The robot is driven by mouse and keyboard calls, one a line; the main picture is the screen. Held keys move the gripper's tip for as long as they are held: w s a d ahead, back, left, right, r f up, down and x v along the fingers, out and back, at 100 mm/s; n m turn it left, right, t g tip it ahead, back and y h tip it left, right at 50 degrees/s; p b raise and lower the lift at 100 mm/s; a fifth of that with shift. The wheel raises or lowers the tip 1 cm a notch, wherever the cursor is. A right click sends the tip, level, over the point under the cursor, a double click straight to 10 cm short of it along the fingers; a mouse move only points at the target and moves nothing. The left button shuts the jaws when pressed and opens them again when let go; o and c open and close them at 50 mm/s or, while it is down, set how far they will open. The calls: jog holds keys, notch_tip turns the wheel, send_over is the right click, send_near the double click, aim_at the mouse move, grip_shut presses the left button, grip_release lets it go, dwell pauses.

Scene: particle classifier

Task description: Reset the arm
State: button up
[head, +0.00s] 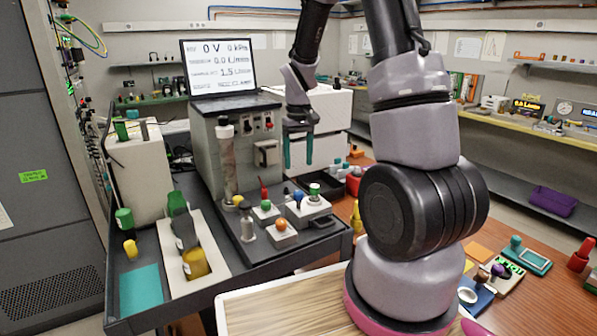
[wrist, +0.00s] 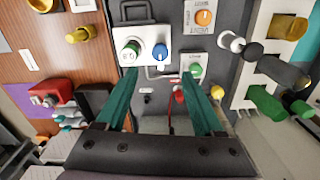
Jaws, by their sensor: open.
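My gripper (head: 298,150) hangs with its teal fingers pointing down, in front of the grey classifier machine (head: 232,150) and above its control area. In the wrist view my gripper (wrist: 158,97) is open, with nothing between the fingers. Below it are a switch box with a green knob and a blue knob (wrist: 146,45), a box with an orange knob (wrist: 204,18) and a box with a green button (wrist: 195,68). In the head view these controls stand on the dark cart, with the orange knob (head: 281,224) in front. My arm rises from its base at the right.
A monitor (head: 219,67) stands on the machine. A white tray (head: 172,270) holding dark and yellow bottles lies on the cart's left side, near a teal mat (head: 139,291). A clear tube (head: 228,165) stands upright at the machine's front. A wooden table with small items spreads right.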

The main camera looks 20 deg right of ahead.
jog(key=shift+r, duration=0.25)
jog(key=s+r+m+t, duration=0.1)
jog(key=s+r+t, duration=0.15)
jog(key=r, duration=0.45)
jog(key=s+r+m+t, duration=0.1)
jog(key=s+r, duration=0.3)
jog(key=r, duration=0.4)
jog(key=s+a+r+m+t+y, duration=0.1)
jog(key=s+r+t, duration=0.1)
jog(key=s+r, duration=0.3)
jog(key=s+a+r+m+t+y, duration=0.1)
jog(key=s+r, duration=0.3)
jog(key=s, duration=0.5)
jog(key=shift+s+a+r+m+t, duration=0.15)
jog(key=shift+a+r+m+t, duration=0.15)
jog(key=shift+r+m+t, duration=0.1)
